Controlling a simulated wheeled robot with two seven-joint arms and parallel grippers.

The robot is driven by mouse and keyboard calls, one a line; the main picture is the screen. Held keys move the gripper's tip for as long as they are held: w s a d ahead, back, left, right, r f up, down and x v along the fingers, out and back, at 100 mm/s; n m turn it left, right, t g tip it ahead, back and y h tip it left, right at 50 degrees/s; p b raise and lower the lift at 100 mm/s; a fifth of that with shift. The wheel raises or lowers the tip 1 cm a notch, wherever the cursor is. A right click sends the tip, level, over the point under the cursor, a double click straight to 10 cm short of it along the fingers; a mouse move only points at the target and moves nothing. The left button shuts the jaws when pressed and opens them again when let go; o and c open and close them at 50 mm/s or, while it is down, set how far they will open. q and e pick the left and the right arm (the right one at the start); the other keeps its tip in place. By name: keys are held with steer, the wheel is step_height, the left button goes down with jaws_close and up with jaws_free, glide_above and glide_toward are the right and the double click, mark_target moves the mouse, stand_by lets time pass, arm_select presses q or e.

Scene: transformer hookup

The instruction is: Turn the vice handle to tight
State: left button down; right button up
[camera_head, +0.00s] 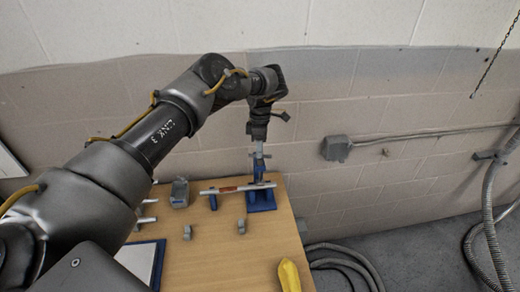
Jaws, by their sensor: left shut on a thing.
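The blue vice (263,202) stands near the back right edge of the wooden bench. A long silver rod with a red band (228,190) lies level across it, sticking out to the left. My left gripper (259,143) points down from above the vice. It is shut on a light grey piece at the top of the vice, which looks like the vice handle (259,157). The fingers hide part of the handle, so its exact angle is hard to tell. My right gripper is not in view.
The wooden bench (220,262) holds a grey block (180,192), small grey clips (241,227), a yellow object (289,275) and a blue-edged panel (160,262). A brick wall stands close behind. Hoses (490,215) and a wall box (336,148) are at the right.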

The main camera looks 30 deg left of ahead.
arm_select(q)
steer(key=shift+w+r+m, duration=0.15)
steer(key=shift+m, duration=0.45)
steer(key=c, duration=1.5)
jaws_free()
